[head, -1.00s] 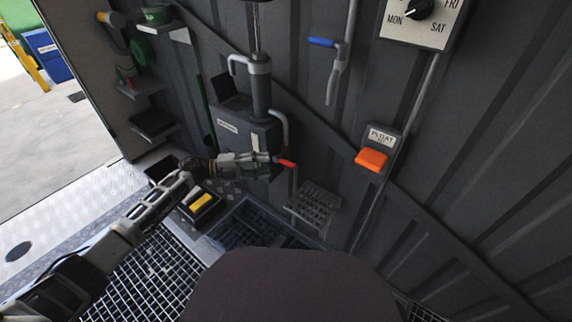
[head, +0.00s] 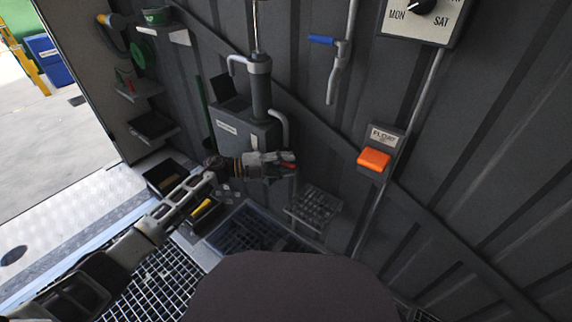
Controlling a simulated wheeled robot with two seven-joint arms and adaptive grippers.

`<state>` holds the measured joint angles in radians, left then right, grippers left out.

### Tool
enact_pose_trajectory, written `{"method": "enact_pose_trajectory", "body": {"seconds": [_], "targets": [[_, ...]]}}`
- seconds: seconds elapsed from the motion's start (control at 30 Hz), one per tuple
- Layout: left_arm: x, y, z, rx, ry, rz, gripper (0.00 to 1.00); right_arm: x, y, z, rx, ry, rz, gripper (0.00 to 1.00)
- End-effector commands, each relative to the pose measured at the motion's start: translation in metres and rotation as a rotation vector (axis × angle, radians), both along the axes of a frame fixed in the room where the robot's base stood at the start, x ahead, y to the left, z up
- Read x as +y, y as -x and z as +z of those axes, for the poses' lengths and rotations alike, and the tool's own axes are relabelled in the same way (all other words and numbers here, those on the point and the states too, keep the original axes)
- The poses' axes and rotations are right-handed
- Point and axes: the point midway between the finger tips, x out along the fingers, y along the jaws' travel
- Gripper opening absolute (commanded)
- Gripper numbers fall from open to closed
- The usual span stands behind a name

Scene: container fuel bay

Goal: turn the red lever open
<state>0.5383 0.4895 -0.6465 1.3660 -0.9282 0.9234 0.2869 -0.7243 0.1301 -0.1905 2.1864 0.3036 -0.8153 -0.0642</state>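The red lever (head: 289,166) shows as small red patches on the pipe at the right side of the grey pump unit (head: 229,128). My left gripper (head: 283,163) comes in from the left and is at the lever, its fingers overlapping and hiding most of it. I cannot tell whether the fingers touch the lever or how far they are apart. My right gripper is not in view.
A perforated shelf (head: 314,207) sits just right of and below the lever. An orange float switch (head: 374,159) and a blue-handled valve (head: 323,40) are on the wall to the right. A yellow-topped box (head: 201,210) stands below my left arm.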

Motion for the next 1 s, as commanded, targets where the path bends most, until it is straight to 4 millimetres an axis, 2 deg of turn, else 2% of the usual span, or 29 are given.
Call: {"method": "enact_pose_trajectory", "body": {"seconds": [0.07, 0.37, 1.0], "targets": [[0.0002, 0.0, 0.0, 0.0, 0.0, 0.0, 0.38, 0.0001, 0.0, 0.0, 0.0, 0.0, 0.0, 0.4], [0.0004, 0.0, -0.0001, 0.0, 0.0, 0.0, 0.0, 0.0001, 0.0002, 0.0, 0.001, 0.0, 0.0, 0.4], [0.0002, 0.0003, 0.0027, 0.035, 0.052, 0.002, 0.0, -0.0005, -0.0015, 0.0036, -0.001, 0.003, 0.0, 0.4]]}}
